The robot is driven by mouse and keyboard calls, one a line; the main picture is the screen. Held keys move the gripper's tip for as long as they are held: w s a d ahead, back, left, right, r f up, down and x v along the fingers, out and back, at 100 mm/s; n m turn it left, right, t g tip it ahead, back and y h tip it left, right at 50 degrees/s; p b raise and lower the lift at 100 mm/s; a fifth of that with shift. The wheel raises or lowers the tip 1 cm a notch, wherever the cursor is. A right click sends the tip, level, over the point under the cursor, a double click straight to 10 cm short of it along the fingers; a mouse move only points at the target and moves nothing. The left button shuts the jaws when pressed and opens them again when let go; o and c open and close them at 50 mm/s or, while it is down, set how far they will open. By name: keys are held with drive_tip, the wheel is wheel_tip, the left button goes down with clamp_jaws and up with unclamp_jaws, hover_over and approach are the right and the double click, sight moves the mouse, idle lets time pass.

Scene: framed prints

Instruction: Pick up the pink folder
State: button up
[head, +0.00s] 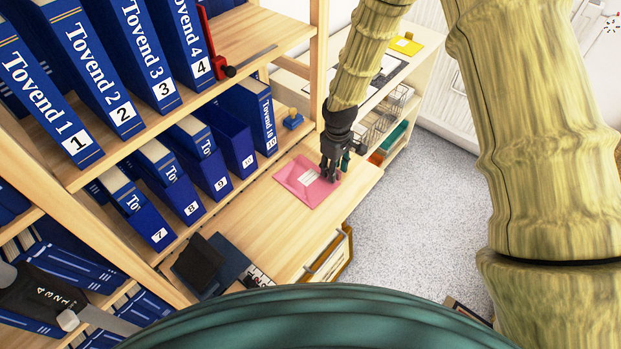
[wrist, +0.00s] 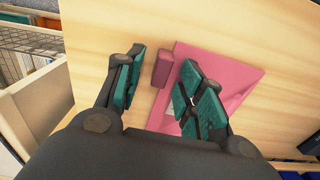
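The pink folder (head: 298,188) lies flat on a light wooden surface, with a pale label on its face. My gripper (head: 333,176) is over its right edge in the head view, pointing down. In the wrist view the folder (wrist: 237,75) shows beneath and beside the right finger, which hides part of it. My gripper (wrist: 163,82) is open there, its teal-padded fingers apart. A small dark pink block (wrist: 163,68) shows between them at the folder's edge; I cannot tell whether it is part of the folder. Whether the fingers touch the folder is unclear.
Blue numbered binders (head: 220,160) fill the shelves on the left. A small blue-and-wood stamp (head: 292,121) stands behind the folder. A wire basket (head: 393,101) is beyond my gripper. The wood right of the folder is clear.

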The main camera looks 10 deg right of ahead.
clamp_jaws()
drive_tip(key=shift+r, duration=0.1)
